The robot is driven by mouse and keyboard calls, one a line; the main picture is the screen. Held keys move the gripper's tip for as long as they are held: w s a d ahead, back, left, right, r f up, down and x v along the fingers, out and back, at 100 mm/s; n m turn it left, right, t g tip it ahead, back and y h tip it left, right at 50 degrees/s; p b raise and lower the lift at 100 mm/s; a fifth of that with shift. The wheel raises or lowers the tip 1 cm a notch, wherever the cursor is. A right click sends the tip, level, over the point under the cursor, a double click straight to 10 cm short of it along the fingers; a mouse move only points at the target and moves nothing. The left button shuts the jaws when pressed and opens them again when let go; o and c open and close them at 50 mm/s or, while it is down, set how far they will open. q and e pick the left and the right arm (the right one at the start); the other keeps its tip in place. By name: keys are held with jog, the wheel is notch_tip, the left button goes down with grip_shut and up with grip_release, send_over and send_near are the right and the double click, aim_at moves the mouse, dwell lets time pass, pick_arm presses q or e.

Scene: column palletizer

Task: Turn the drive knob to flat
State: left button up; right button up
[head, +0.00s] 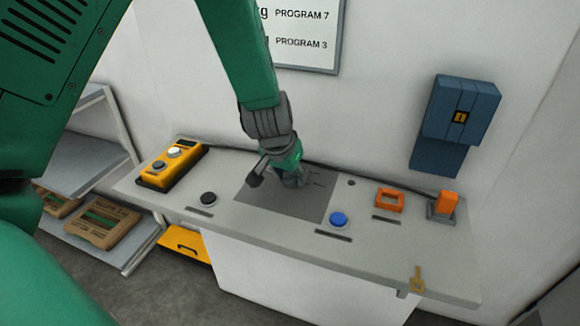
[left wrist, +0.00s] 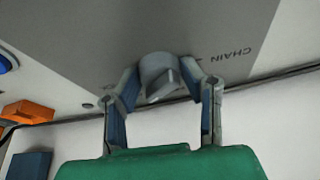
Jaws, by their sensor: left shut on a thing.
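The drive knob (left wrist: 157,72) is a grey round knob with a raised bar, set in a dark grey panel (head: 322,205) on the console top. In the left wrist view the knob sits between my two fingers, and its bar is tilted. Printed marks and the word CHAIN are beside it; the other labels are too small or covered to read. My left gripper (head: 290,180) reaches down onto the panel and is shut on the knob. In the head view the gripper hides the knob. My right gripper is in neither view.
The console also carries a yellow button box (head: 172,166), a black button (head: 208,198), a blue button (head: 339,219), an orange frame (head: 390,201) and an orange switch (head: 446,205). A brass key-like piece (head: 417,279) is at the front edge. A blue box (head: 460,112) hangs on the wall.

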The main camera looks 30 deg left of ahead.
pick_arm(q)
jog(key=shift+w+r+n+y+p, duration=0.15)
jog(key=shift+n+y+p, duration=0.1)
jog(key=shift+n+p, duration=0.35)
jog(key=shift+w+r+n+y+p, duration=0.1)
jog(key=shift+n+y+p, duration=0.15)
jog(key=shift+n+p, duration=0.3)
jog(key=o, duration=1.1)
jog(key=shift+f, duration=0.2)
jog(key=shift+s+d+r, duration=0.1)
jog(key=shift+s+r, duration=0.05)
jog(key=shift+r, duration=0.15)
jog(key=v, duration=1.1)
jog(key=shift+d+r, duration=0.1)
